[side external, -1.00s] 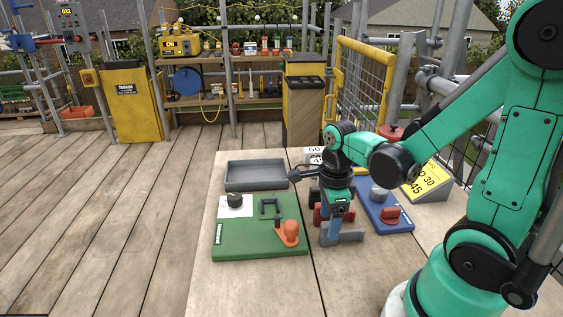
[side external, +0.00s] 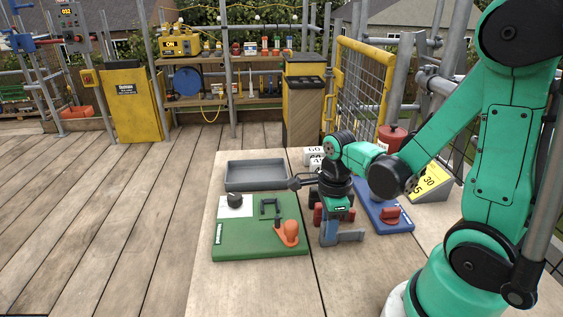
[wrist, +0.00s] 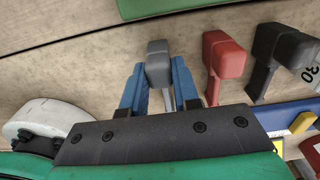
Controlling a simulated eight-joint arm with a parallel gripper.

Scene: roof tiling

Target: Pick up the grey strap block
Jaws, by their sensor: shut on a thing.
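The grey strap block (wrist: 158,64) stands between the two blue fingers of my gripper (wrist: 158,88) in the wrist view. The fingers are shut on its sides, and its grey top shows above them.
A red block (wrist: 224,54) and a dark block (wrist: 284,52) stand right of the grey one in the wrist view. A green board (side external: 255,246) with fittings lies left of my gripper. A grey tray (side external: 256,188) is behind it. A blue board (side external: 400,226) lies right.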

